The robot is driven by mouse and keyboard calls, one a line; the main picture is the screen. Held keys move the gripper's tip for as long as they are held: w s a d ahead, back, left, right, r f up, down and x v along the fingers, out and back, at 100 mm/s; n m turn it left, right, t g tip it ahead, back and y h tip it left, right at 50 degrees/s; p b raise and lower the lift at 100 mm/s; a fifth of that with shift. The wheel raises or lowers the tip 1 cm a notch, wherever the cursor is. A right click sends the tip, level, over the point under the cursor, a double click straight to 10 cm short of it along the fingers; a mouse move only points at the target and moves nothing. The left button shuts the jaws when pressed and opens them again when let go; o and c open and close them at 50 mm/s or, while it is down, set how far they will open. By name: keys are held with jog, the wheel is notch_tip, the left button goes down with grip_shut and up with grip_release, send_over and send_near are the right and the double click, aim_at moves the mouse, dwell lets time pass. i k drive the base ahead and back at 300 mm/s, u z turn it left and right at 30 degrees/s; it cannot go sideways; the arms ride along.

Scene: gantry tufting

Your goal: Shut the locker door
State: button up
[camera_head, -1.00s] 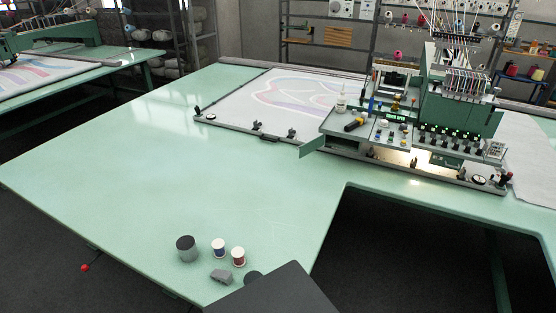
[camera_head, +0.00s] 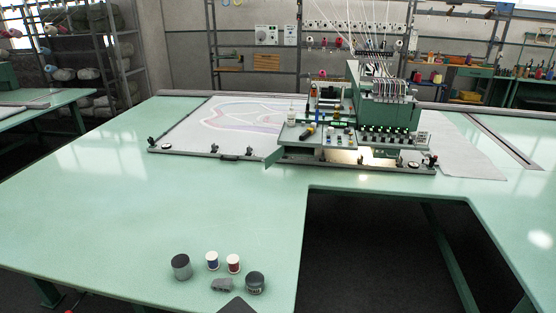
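The tufting machine (camera_head: 385,103) stands on the far middle of the green table. A small green door (camera_head: 273,157) sticks out at the left end of its control housing, angled out toward the front left. I take it for the locker door; it stands open. Behind and right of it is a low opening under the control panel, with a lit part (camera_head: 368,157). The inside is too small to make out.
On the green table (camera_head: 130,215), near its front edge, stand a grey-topped can (camera_head: 181,267), two thread spools (camera_head: 212,261), a grey block (camera_head: 221,285) and a dark round tin (camera_head: 255,283). A dark cut-out opens in the table right of them. The table's middle left is clear.

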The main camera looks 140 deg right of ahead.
aim_at(273, 158)
jog(key=z, duration=2.4)
jog(key=i, duration=2.6)
jog(key=z, duration=4.75)
